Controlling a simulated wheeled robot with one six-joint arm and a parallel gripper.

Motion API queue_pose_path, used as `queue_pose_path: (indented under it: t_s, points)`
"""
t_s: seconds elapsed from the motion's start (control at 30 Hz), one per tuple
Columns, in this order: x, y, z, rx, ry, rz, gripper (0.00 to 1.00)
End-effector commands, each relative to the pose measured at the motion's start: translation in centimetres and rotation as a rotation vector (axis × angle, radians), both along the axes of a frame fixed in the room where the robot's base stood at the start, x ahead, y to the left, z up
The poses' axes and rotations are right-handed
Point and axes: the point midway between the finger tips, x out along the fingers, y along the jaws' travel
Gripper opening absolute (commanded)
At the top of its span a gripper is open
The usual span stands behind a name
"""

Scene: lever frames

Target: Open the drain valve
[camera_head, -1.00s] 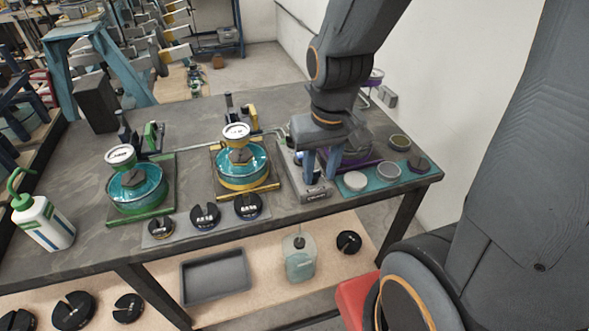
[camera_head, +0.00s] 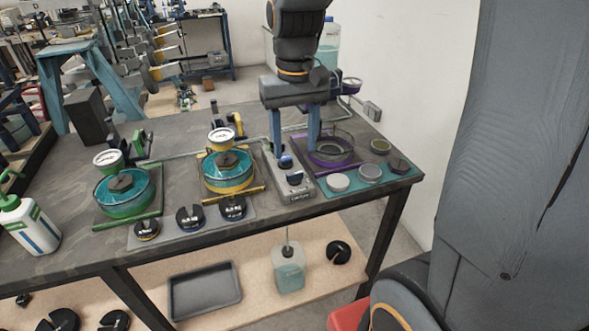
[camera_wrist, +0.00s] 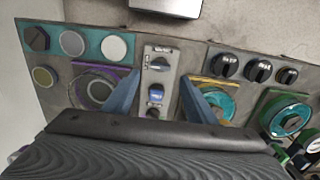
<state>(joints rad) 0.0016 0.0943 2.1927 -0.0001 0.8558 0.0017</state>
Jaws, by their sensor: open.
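A narrow grey valve block (camera_head: 299,191) lies on the bench between the yellow and purple stations. It carries a blue-topped knob (camera_head: 286,162) and a grey-topped knob (camera_head: 295,179). The wrist view shows the block with the grey knob (camera_wrist: 158,64), the blue knob (camera_wrist: 156,96) and a dark knob (camera_wrist: 154,113) in a row. Labels are too small to read, so I cannot tell which is the drain valve. My gripper (camera_head: 294,146) is open and empty above the block, its blue fingers apart on either side. In the wrist view my gripper (camera_wrist: 160,80) straddles the block.
A yellow-framed teal vessel (camera_head: 228,184) stands left of the block, and a purple-framed vessel (camera_head: 352,160) stands right. A teal mat (camera_head: 398,183) with several discs lies at the right. Slotted weights (camera_head: 190,217) lie in front. A bottle (camera_head: 288,270) and tray (camera_head: 205,290) are below.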

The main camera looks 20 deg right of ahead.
Motion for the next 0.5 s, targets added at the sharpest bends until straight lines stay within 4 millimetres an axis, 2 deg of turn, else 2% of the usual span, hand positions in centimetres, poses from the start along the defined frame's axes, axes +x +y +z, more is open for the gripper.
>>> queue_pose_path:
  t_s: [0.3,0.5]
  points:
    - [-0.2,0.1,-4.8,0.0,0.003,0.002,0.52]
    - [-0.2,0.1,-6.6,0.0,0.001,0.003,0.52]
